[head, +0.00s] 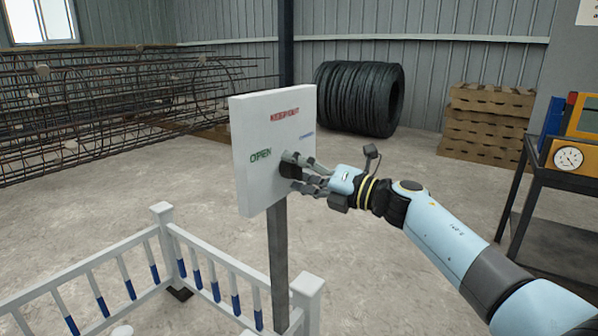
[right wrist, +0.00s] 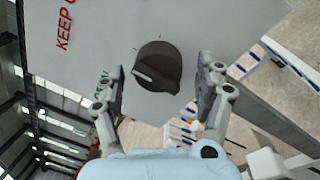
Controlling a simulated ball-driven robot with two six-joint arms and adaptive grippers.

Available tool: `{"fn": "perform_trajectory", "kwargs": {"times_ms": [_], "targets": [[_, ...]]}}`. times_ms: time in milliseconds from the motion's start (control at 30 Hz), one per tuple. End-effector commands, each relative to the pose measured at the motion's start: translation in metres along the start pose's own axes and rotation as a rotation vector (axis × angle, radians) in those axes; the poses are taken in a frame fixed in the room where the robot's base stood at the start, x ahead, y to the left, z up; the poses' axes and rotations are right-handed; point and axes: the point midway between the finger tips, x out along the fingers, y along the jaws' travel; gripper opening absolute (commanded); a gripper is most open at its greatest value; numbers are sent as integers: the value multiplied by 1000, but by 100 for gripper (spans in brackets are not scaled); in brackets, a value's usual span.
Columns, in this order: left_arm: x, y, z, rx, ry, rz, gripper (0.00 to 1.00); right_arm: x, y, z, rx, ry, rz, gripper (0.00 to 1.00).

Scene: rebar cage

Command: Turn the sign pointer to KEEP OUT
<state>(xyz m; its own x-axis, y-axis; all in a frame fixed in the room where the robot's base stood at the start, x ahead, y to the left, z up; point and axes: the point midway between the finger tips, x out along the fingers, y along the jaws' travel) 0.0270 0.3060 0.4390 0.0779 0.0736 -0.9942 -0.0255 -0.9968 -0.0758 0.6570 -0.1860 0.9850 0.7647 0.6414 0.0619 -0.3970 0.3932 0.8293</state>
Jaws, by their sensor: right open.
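The white sign board (head: 262,115) stands on a grey post (head: 278,260). It carries red KEEP OUT lettering (head: 285,115) at the top, green OPEN (head: 260,155) at the left and a small blue label (head: 307,135) at the right. A dark round knob (right wrist: 158,66) sits on the board; its white pointer mark faces the OPEN lettering in the right wrist view. My right gripper (head: 303,173) is open at the board, its fingers apart on either side of the knob, with gaps visible in the wrist view. The knob is partly hidden in the head view. My left gripper is not seen.
A white railing (head: 165,230) with blue bands stands below and left of the sign. Rebar cages (head: 100,100) lie behind at left. The middle floor is clear.

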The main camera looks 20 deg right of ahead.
Motion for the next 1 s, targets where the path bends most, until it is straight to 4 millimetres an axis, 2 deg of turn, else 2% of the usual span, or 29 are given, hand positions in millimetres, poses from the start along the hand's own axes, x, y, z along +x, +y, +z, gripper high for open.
{"fn": "perform_trajectory", "kwargs": {"times_ms": [233, 700, 833, 1000], "targets": [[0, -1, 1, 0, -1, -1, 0, -8, 0, 0, -2, 0, -1, 71], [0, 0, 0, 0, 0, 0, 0, -102, -1, -1, -1, 3, -2, 71], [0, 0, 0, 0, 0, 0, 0, -116, 0, 0, -1, 1, -1, 71], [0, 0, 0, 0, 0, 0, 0, -121, 0, 0, 0, 0, 0, 71]]}}
